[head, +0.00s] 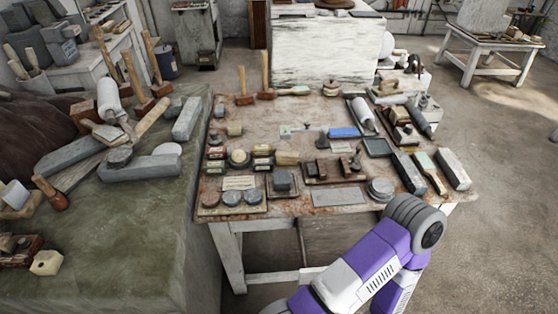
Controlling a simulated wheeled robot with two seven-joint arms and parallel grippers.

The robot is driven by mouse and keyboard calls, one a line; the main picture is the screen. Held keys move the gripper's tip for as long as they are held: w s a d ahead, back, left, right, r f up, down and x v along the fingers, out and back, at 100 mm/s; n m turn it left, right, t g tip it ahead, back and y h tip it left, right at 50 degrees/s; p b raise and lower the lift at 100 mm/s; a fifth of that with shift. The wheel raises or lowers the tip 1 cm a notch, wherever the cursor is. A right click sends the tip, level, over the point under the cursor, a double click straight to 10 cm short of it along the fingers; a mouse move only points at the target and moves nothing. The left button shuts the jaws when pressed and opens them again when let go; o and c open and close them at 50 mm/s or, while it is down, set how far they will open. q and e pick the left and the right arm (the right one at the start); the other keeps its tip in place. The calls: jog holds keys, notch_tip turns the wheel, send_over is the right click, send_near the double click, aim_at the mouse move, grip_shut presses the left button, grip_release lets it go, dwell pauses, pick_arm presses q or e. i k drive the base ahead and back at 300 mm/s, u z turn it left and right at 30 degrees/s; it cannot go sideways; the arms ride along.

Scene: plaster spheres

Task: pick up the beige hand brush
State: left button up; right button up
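Several brush-like tools lie on the worn wooden table (262,125), and I cannot tell for sure which is the beige hand brush. A small beige block-shaped piece (287,158) that may be a brush sits near the table's middle. A long pale tool with a brownish handle (427,172) lies at the right, between a dark grey block and a lighter grey block. Another pale tool with a greenish part (293,90) lies at the back edge. Neither gripper is in view; only a bent purple and white arm of mine shows at the lower right.
Dark round tins (231,198), small boxes and a blue block (343,132) crowd the table. Mallets (243,98) stand along its back edge. A green-topped bench (150,225) with grey stone blocks is at left. The table's back middle is fairly clear, and floor is open at right.

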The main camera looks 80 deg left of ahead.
aim_at(281, 157)
jog(key=k, duration=0.4)
jog(key=u, duration=0.75)
